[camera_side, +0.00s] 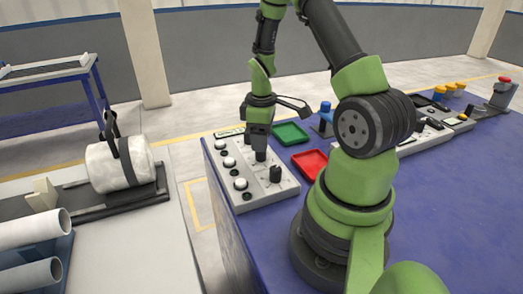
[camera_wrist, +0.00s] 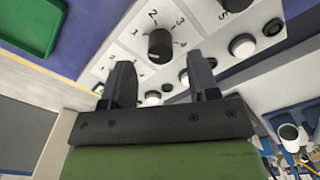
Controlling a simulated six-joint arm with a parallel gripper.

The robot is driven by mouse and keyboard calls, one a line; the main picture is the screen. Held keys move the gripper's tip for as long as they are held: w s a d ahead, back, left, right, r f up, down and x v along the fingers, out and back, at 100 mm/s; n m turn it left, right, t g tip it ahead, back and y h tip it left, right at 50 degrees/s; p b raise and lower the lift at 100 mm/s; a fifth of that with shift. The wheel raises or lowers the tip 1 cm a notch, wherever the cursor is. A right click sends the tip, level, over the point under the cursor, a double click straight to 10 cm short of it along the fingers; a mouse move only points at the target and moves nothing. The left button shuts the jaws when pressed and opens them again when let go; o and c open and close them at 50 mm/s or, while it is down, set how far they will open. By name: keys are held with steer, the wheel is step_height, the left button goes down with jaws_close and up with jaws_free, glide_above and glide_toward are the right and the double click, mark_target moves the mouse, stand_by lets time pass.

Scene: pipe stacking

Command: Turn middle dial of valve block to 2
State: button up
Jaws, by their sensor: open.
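The valve block (camera_side: 245,190) is a light grey panel at the front left corner of the blue table. A black dial (camera_side: 275,173) stands clear near its front right. My gripper (camera_side: 260,150) points down over the middle of the block, where it hides part of the panel. In the wrist view a round black dial (camera_wrist: 160,43) has the printed numbers 1 to 4 around it. My gripper (camera_wrist: 160,75) is open there, with the dial just beyond and between its fingertips; contact cannot be told.
White buttons (camera_side: 240,184) line the block's left side, close to the fingers. A green tray (camera_side: 290,134) and a red tray (camera_side: 310,163) lie right of the block. Another control panel (camera_side: 420,140) stands farther right. The blue table is clear at the right front.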

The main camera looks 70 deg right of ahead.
mark_target(261, 154)
steer(key=shift+f, duration=2.15)
steer(key=shift+c, duration=0.3)
steer(key=c, duration=0.9)
